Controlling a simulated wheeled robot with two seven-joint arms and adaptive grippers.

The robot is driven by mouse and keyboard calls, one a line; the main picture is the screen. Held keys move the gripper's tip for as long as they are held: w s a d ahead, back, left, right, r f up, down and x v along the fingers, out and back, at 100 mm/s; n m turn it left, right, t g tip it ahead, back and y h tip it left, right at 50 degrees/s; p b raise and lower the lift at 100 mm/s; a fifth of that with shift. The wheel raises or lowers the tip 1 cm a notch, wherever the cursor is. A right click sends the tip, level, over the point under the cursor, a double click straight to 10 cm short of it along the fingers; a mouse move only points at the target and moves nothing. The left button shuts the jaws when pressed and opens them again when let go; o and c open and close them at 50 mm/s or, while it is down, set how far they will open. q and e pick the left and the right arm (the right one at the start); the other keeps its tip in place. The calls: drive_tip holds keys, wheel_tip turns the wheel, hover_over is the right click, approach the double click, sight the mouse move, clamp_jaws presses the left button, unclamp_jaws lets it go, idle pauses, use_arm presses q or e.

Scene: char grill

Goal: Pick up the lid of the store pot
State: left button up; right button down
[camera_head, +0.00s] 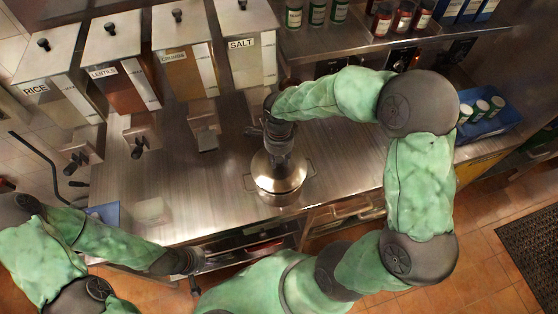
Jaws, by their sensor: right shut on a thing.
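The store pot (262,186) is a shiny metal pot with side handles, standing on the steel counter near its front edge. Its round metal lid (292,178) shows at the pot's top. My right gripper (279,152) points down over the middle of the lid and is shut on it, seemingly at the top knob, which the gripper hides. I cannot tell whether the lid rests on the pot or is slightly raised. My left gripper (195,262) is low at the counter's front, left of the pot and apart from it; its fingers are too small and dark to read.
Dispensers labelled RICE (40,92), LENTILS (105,74) and SALT (242,44) stand along the back left, with another between. Jars (402,18) line the upper shelf. A blue tray (487,128) with cans is at the right. The counter (340,150) right of the pot is clear.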

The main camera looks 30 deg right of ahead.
drive_tip(key=s+a+r, duration=0.7)
drive_tip(key=s+r, duration=0.3)
drive_tip(key=s, duration=0.2)
drive_tip(key=shift+a+r, duration=0.2)
